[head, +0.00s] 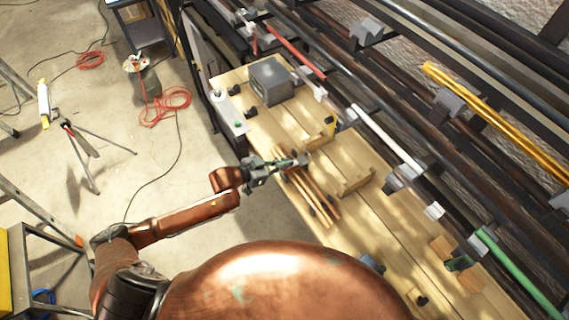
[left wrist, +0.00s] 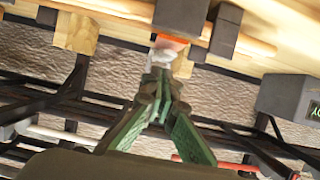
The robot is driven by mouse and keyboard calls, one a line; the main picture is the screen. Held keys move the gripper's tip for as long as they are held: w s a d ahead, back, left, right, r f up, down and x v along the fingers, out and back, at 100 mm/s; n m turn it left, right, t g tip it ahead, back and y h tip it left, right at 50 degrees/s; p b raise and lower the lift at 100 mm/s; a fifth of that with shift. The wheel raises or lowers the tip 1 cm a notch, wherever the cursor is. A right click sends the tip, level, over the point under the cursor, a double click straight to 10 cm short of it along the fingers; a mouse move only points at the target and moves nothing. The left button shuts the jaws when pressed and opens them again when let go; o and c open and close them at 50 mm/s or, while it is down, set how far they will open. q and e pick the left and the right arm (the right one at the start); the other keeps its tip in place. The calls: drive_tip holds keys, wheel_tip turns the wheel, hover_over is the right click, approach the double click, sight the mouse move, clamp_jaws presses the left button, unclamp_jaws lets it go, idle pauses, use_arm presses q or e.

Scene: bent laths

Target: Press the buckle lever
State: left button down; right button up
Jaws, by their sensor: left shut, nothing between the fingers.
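My left gripper (head: 299,163) is shut and empty over the wooden bench, at the upper ends of several thin brown laths (head: 322,205). In the left wrist view its green fingers meet in a point (left wrist: 158,72). Just beyond the fingertips is a small orange-red piece (left wrist: 172,43) beside dark blocks (left wrist: 225,32). I cannot tell for sure whether this piece is the buckle lever, or whether the tips touch it. The fingers hide part of it. My right gripper is not in view.
A tripod (head: 80,138) and a red cable coil (head: 168,103) are on the floor at left.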

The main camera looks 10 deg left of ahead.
use_arm(q)
drive_tip(key=shift+w+d, duration=0.1)
drive_tip(key=shift+w, duration=0.05)
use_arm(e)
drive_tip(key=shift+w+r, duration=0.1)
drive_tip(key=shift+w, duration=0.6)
use_arm(q)
drive_tip(key=shift+r+p, duration=0.55)
wheel_tip(320, 180, up, 3)
drive_tip(key=p, duration=0.3)
drive_tip(key=shift+r, duration=0.15)
drive_tip(key=f+b+v, duration=0.1)
drive_tip(key=v, duration=0.9)
drive_tip(key=shift+a+f, duration=0.2)
drive_tip(key=shift+f, duration=0.15)
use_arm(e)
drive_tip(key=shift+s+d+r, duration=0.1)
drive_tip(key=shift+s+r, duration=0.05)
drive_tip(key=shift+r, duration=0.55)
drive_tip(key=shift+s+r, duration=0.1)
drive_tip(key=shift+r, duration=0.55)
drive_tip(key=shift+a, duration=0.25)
use_arm(q)
drive_tip(key=shift+f, duration=0.1)
